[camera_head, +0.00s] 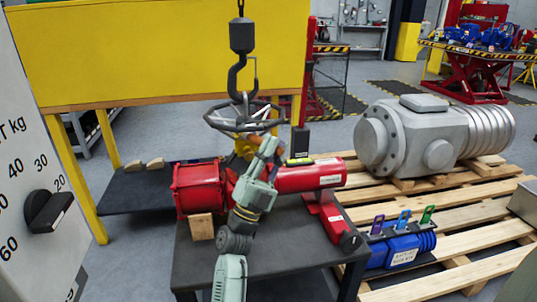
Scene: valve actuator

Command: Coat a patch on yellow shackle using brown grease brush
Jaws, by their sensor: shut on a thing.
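My gripper (266,143) is at the middle of the view, just below the dark handwheel, at the end of my grey-green arm. It is shut on a thin brown thing, the grease brush (262,126), which shows only in part and points left under the wheel. The yellow shackle (243,147) seems to be the small yellow piece just left of my gripper, below the wheel and above the red actuator. The brush is close to it; I cannot tell whether they touch. No coated patch can be made out at this size.
A dark hook (236,78) hangs above the handwheel (244,116). The red actuator (199,185) lies on a dark table (275,252). A wood block (201,227) is at its left end. To the right, a pallet (455,204) holds a grey valve body (412,138) and a blue actuator (402,250).

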